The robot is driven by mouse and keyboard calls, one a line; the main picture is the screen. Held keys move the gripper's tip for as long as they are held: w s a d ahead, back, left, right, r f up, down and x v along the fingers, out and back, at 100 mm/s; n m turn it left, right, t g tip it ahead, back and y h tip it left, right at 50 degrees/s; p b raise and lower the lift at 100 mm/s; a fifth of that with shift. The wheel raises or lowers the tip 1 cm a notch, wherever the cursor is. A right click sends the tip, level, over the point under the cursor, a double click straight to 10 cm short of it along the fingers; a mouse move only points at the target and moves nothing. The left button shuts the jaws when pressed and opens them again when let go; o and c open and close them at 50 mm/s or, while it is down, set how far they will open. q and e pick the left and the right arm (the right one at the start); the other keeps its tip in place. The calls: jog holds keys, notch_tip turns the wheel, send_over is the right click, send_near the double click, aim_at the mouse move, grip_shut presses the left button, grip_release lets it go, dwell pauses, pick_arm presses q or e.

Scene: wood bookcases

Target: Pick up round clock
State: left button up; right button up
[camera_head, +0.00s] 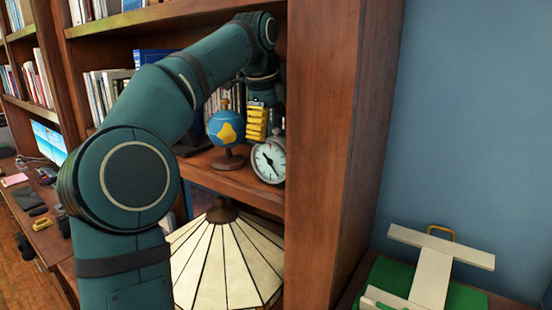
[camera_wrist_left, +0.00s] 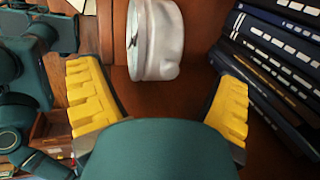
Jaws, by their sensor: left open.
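The round clock (camera_head: 269,161) has a white face and a silver rim and stands on a bookcase shelf beside the right side panel. My left gripper (camera_head: 257,124) is just above and behind it, with yellow finger pads. In the left wrist view the clock (camera_wrist_left: 156,40) shows from its side, beyond the gap between the open yellow fingers of my left gripper (camera_wrist_left: 160,100). The fingers are apart and nothing is between them. My right gripper is in neither view.
A small globe (camera_head: 227,128) stands left of the clock, close to it. Dark books (camera_wrist_left: 275,55) lie right of the clock in the wrist view. A paneled lampshade (camera_head: 228,262) is below the shelf. The wooden side panel (camera_head: 335,140) bounds the right.

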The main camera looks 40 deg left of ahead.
aim_at(274, 138)
pick_arm(q)
jog(key=x, duration=0.4)
jog(key=shift+a+f+b, duration=0.1)
jog(key=shift+f+b, duration=0.3)
jog(key=c, duration=1.6)
